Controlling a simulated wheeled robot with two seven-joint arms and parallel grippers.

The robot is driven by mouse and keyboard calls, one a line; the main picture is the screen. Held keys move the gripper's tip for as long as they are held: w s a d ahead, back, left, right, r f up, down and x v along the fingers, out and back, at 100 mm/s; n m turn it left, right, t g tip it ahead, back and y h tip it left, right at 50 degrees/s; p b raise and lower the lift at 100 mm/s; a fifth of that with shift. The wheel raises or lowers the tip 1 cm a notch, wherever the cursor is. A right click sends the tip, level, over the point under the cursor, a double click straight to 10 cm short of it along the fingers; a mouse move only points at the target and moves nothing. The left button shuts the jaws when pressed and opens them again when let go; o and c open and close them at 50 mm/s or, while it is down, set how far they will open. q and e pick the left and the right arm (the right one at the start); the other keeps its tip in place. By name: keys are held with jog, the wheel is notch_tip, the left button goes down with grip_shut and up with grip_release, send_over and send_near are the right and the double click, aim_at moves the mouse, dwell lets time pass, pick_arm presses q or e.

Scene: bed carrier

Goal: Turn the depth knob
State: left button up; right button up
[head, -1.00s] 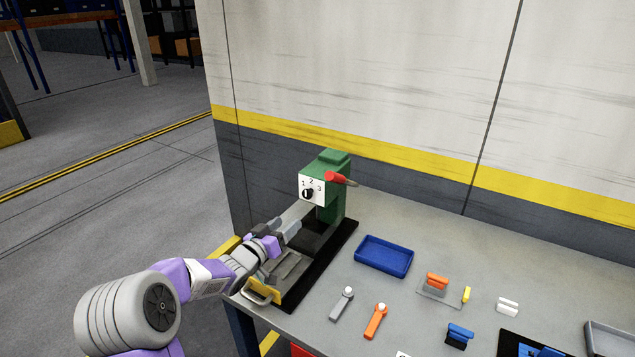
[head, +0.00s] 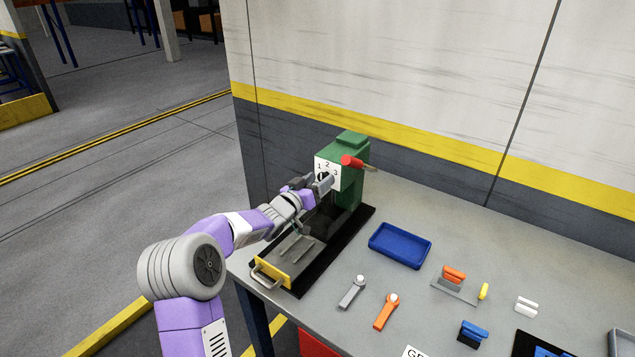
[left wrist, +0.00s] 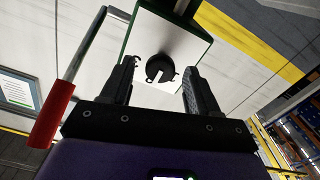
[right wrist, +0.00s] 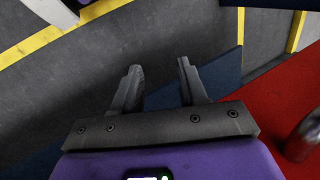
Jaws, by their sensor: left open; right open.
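The depth knob (left wrist: 160,68) is a round black dial with a white pointer mark on the white plate (left wrist: 178,38) of the green machine (head: 352,152). In the head view the plate carries the numbers 1, 2 and 3, and the knob is partly hidden by my gripper. My left gripper (head: 326,182) is open in front of the plate. In the left wrist view its fingers (left wrist: 152,88) stand on either side of the knob, with gaps to it; whether they reach its depth I cannot tell. My right gripper (right wrist: 160,85) is open and empty, away from the machine.
A red-handled lever (head: 352,162) sticks out from the machine's right side. A sliding tray with a yellow front (head: 270,274) lies below. A blue tray (head: 400,246), a grey handle (head: 352,292) and an orange handle (head: 386,312) lie to the right on the grey table.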

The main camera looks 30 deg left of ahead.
pick_arm(q)
jog(key=c, duration=1)
jog(key=n+p, duration=0.4)
jog(key=p, duration=0.1)
jog(key=shift+r, duration=0.15)
jog(key=shift+c, duration=0.2)
jog(key=n+p, duration=0.3)
jog(key=n, duration=0.1)
jog(key=shift+a, duration=0.1)
jog(key=shift+f+n+p, duration=0.2)
jog(key=shift+n+p, duration=0.95)
jog(key=shift+n, duration=0.75)
jog(key=o, duration=1)
jog(key=shift+o, duration=0.2)
